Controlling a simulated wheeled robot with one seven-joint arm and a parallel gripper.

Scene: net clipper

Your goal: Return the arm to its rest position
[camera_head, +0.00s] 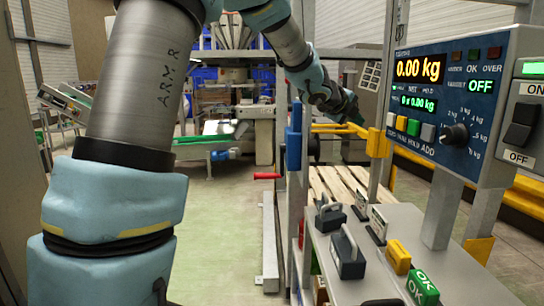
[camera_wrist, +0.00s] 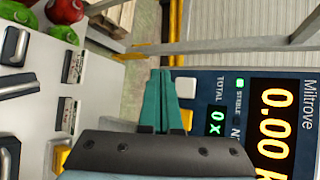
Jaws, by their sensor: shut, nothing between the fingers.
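My arm rises on the left of the head view and bends over to the right. My gripper (camera_head: 350,112) is at its far end, beyond the grey table and near the yellow rail. In the wrist view my gripper (camera_wrist: 160,76) shows two teal fingers lying together, with nothing between them. They point toward a rail, with the scale display panel (camera_wrist: 245,120) close on their right. In the head view the same panel (camera_head: 440,95) reads 0.00 kg and stands right of my gripper. The exact gap between gripper and panel cannot be told.
The grey table (camera_head: 450,275) carries weights with handles (camera_head: 347,255), a yellow block (camera_head: 398,257) and a green OK block (camera_head: 422,287). A switch box (camera_head: 520,120) stands far right. A yellow rail (camera_head: 340,130) runs behind the table. The floor (camera_head: 225,220) left of the table is clear.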

